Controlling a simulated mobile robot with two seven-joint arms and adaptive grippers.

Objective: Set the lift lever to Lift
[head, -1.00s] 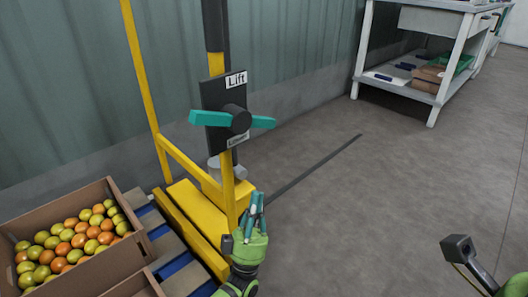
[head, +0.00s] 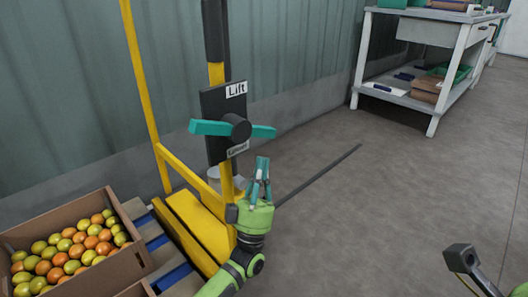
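The lift lever (head: 208,128) is a teal bar through a dark round hub. It lies roughly level across a dark plate (head: 222,100) on the yellow and black mast. A "Lift" label (head: 236,89) is at the top of the plate, and a second label (head: 238,149), too small to read surely, is at the bottom. My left gripper (head: 262,162), with teal fingers on a green wrist, points up below and right of the plate. It appears apart from the lever and holds nothing visible. Its fingertips look close together, but the gap is unclear.
A cardboard box (head: 125,262) of orange and green tomatoes stands at lower left by the yellow lift frame (head: 192,222) and blue-edged pallet. A corrugated wall is behind. A white bench (head: 440,105) stands at upper right.

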